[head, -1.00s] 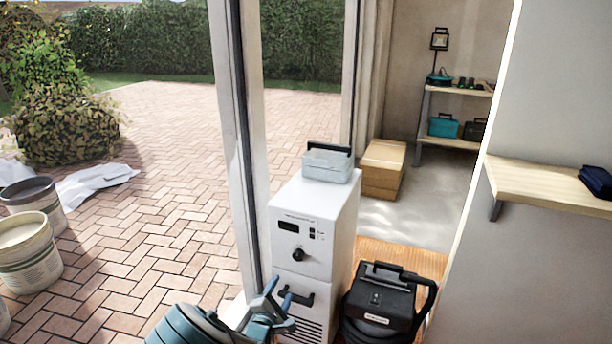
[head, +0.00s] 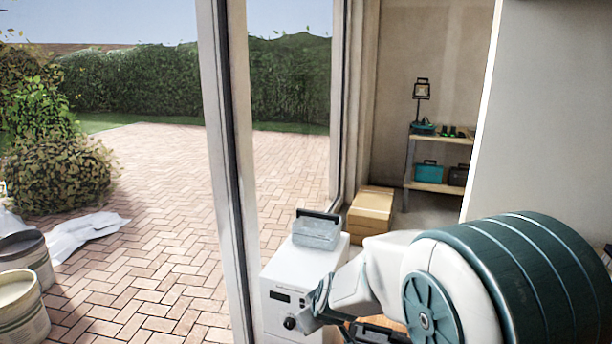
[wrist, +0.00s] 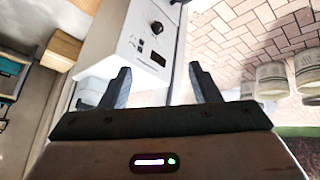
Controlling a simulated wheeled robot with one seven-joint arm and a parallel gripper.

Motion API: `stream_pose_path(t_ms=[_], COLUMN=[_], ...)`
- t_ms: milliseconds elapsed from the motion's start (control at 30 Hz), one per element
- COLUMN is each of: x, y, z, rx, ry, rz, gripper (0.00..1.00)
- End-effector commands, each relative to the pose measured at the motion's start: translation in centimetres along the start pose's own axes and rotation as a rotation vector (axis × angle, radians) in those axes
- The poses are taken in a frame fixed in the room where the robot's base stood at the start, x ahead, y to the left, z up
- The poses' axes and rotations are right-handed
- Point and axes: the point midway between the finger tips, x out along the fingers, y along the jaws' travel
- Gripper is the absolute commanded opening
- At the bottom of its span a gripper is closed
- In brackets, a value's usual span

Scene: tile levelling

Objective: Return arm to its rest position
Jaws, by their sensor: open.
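My gripper (wrist: 160,70) is open in the wrist view, with its two dark fingers apart and nothing between them. Beyond the fingers is the white cabinet (wrist: 135,42) with its knob and dark display. In the head view my arm reaches in from the lower right, large and close. The end of my arm overlaps the front of the white cabinet (head: 300,265); the fingers are small there and partly hidden. I cannot tell the exact gap between gripper and cabinet.
A clear case with a dark handle (head: 316,232) stands on the cabinet. A glass door frame (head: 228,180) rises just left. Cardboard boxes (head: 371,208) and a shelf (head: 440,187) are behind. Buckets (head: 18,305) stand on the paving (head: 170,220) at left.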

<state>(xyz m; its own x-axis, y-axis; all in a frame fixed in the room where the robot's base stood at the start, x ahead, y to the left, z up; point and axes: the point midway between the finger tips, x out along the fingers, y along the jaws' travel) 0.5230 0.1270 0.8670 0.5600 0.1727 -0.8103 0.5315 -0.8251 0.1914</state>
Motion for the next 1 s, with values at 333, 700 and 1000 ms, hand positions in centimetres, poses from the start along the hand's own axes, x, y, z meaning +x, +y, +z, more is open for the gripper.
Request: stream_pose_path(t_ms=[333,700,1000], x=[-16.6,-26.8,-27.3], y=[1.6,1.5,1.3], z=[5.1,12.1,12.9], rx=[0.338,0.596,0.62], ry=[-0.174,-0.378,-0.399], rz=[-0.073,0.054,0.072], gripper=[0.56,0.56,0.56])
